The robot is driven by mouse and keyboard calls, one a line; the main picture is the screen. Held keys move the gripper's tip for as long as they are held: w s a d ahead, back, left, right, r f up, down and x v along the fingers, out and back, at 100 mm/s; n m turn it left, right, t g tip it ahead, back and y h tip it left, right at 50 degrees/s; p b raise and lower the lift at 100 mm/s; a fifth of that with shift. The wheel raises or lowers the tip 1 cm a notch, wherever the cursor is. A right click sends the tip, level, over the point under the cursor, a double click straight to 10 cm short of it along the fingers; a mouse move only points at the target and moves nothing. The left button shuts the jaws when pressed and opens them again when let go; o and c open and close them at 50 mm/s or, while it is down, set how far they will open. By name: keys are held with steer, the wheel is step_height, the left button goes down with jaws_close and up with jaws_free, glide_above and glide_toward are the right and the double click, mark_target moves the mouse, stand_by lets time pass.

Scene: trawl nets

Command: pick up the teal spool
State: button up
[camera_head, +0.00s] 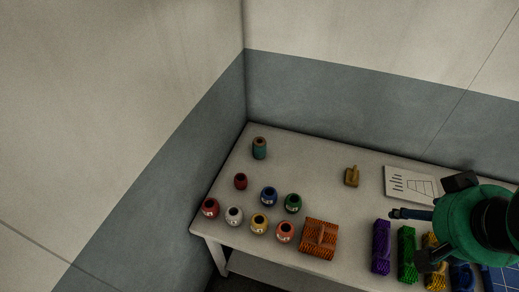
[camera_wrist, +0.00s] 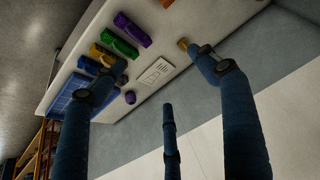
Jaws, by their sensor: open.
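The teal spool (camera_head: 259,149) stands upright near the back left corner of the table, with a tan top and a teal body. Nothing touches it. I cannot make it out in the wrist view. My gripper (camera_head: 408,236) is at the right of the head view, above the table's right part and far from the spool. Its dark blue fingers are spread wide with nothing between them; they also show in the wrist view (camera_wrist: 165,85).
Several small coloured jars (camera_head: 260,223) stand at the table's front left, with an orange net bundle (camera_head: 319,238) beside them. A brass-coloured object (camera_head: 352,176) and a white printed sheet (camera_head: 409,184) lie farther back. Purple (camera_head: 381,246) and green (camera_head: 407,254) bundles lie near my gripper. Walls border the table's back.

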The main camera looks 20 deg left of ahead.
steer(key=shift+w, duration=0.1)
steer(key=w+a+b, duration=0.1)
steer(key=w+a, duration=0.3)
steer(key=w, duration=0.5)
steer(key=w+a+b, duration=0.1)
steer(key=w+a, duration=0.2)
steer(key=w, duration=0.5)
steer(key=n+g+b, duration=0.1)
steer(key=n+b, duration=0.1)
steer(key=b, duration=0.1)
glide_above(259, 142)
steer(key=s, duration=0.5)
step_height(259, 142, down, 31)
steer(key=shift+w+d+f+y, duration=0.15)
steer(key=shift+d+f+y, duration=0.05)
steer(key=shift+d+y, duration=0.15)
steer(key=shift+b+x, duration=0.85)
steer(key=shift+x, duration=3.45)
